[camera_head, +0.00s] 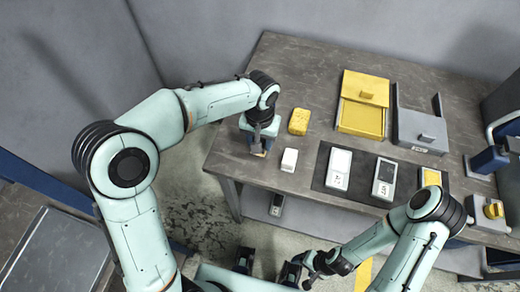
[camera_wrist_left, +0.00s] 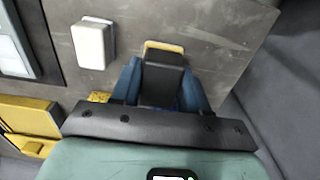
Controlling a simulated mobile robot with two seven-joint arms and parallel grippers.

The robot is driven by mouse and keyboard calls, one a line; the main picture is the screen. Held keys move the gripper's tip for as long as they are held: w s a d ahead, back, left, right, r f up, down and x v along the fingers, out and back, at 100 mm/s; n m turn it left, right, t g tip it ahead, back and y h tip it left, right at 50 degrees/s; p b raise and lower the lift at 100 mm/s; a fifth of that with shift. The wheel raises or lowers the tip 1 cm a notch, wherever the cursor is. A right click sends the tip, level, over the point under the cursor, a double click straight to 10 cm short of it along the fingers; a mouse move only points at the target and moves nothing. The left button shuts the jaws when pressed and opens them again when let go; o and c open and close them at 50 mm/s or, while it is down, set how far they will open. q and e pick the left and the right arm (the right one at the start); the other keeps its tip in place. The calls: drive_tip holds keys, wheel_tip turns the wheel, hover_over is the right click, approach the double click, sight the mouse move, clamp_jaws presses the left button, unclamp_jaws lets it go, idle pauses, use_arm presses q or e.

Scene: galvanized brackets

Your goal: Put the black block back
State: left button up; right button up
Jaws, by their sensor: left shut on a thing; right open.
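My left gripper (camera_wrist_left: 160,90) is shut on the black block (camera_wrist_left: 162,78), which sits between its two blue fingers in the left wrist view. A thin yellow strip (camera_wrist_left: 164,46) shows at the block's far end; I cannot tell whether it is part of the block. In the head view my left gripper (camera_head: 258,148) points down near the left front edge of the table (camera_head: 265,80), and its fingers largely hide the block. I cannot tell whether the block touches the table. My right gripper (camera_head: 306,272) is open, low in front of the table.
A yellow block (camera_head: 299,121) and a white block (camera_head: 289,160) lie right of my left gripper. A yellow box (camera_head: 365,88) and a grey box (camera_head: 420,127) stand behind. The table's far left is clear.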

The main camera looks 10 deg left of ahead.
use_arm(q)
wheel_tip(320, 180, down, 5)
drive_tip(key=shift+f, duration=0.2)
drive_tip(key=shift+f+b, duration=0.2)
drive_tip(key=shift+b, duration=0.2)
drive_tip(key=o, duration=1)
drive_tip(key=shift+r, duration=0.15)
